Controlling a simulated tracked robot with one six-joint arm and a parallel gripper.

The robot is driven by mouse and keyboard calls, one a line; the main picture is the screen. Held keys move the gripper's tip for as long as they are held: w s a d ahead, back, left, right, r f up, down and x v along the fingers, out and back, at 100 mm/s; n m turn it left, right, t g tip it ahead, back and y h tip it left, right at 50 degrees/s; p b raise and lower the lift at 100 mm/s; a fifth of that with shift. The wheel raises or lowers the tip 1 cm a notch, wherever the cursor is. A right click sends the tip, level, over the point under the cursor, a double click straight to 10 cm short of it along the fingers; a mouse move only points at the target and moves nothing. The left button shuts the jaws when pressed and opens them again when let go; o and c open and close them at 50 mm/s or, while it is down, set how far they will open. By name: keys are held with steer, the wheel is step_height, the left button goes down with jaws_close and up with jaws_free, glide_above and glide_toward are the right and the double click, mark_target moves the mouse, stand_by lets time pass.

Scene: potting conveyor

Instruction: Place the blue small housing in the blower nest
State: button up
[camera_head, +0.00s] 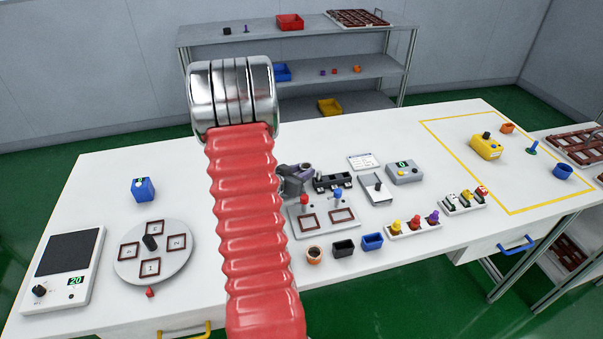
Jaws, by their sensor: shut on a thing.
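A small blue open-topped housing (372,242) sits on the white table, right of a black housing (343,248) and a round orange-brown one (314,255). My gripper (291,181) is a dark grey shape low behind my red arm, which hides much of it. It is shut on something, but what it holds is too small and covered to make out. A purple-grey round part (305,169) shows beside it; I cannot tell whether it is held. A low black slotted fixture (333,182) stands just to its right. I cannot tell which fixture is the blower nest.
A grey plate (325,219) has red and blue knobs and two square frames. Nearby stand a peg tray (413,230) and a grey display box (404,172). A round dial plate (153,252), scale (65,268) and blue display cube (143,189) are left.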

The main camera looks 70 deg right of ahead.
steer(key=shift+f, duration=0.35)
steer(key=shift+s+a+f, duration=0.15)
steer(key=shift+f, duration=0.1)
steer(key=o, duration=0.7)
steer(key=shift+r, duration=0.5)
steer(key=v, duration=1.2)
steer(key=shift+w, duration=0.2)
